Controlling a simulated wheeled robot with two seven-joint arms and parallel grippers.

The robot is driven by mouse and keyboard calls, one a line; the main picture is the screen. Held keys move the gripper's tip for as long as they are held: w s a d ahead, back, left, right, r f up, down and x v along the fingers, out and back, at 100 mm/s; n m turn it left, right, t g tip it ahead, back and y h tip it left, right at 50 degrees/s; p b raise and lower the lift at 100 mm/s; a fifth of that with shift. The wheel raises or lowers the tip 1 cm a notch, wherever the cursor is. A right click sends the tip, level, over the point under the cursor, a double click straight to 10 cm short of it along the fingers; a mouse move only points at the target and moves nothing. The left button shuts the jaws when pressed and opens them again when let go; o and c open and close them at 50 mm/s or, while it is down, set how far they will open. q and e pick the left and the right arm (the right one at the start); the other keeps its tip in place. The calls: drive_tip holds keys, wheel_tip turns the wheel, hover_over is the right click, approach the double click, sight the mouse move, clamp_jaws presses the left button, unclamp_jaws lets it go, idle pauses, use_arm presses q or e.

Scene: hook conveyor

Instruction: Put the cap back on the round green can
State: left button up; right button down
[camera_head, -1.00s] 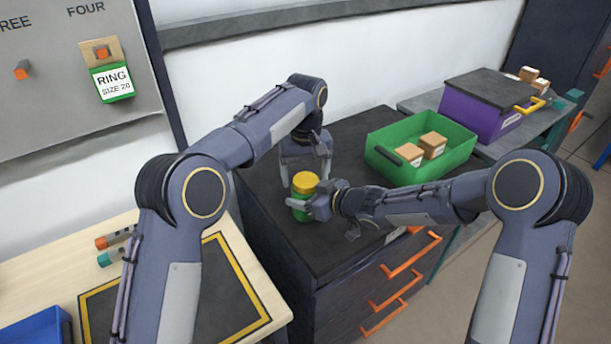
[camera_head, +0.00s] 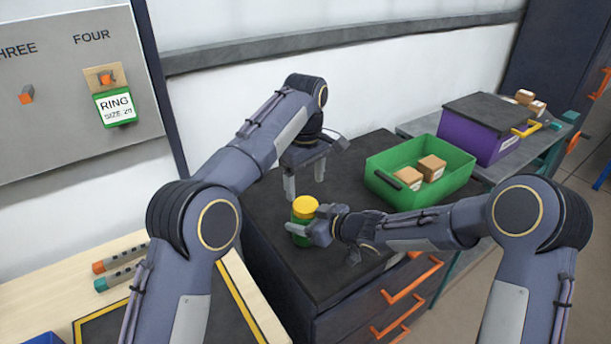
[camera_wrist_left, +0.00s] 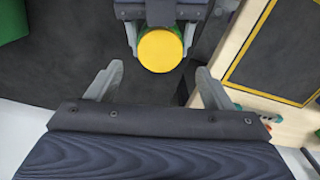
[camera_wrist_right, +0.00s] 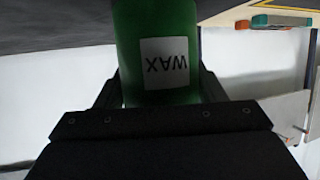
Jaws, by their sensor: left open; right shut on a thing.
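The round green can (camera_head: 301,241) stands on the dark cabinet top, with the yellow cap (camera_head: 305,207) on its top. In the right wrist view the can (camera_wrist_right: 160,30) shows a white label reading WAX. My right gripper (camera_head: 299,230) is shut around the can's side. My left gripper (camera_head: 305,180) is open and empty, above and behind the can. In the left wrist view the cap (camera_wrist_left: 160,49) shows as a round yellow disc, beyond and apart from the open left fingers (camera_wrist_left: 160,69). Whether the cap is fully seated cannot be told.
A green bin (camera_head: 455,187) with two small boxes stands right of the can. A purple box (camera_head: 488,143) with a dark lid is farther right. The cabinet's orange handles (camera_head: 412,280) stick out in front. A wooden table (camera_head: 45,275) lies at left, below a grey wall panel (camera_head: 60,120).

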sight(305, 204)
use_arm(q)
drive_tip(key=n, duration=0.2)
drive_tip(key=r+n, duration=0.1)
drive_tip(key=n, duration=0.3)
drive_tip(key=shift+d+r+n, duration=0.1)
drive_tip(key=shift+r+n, duration=0.2)
drive_tip(key=shift+r, duration=0.1)
drive_tip(key=shift+f, duration=4.05)
drive_tip(key=c, duration=1)
drive_tip(key=m, duration=1.3)
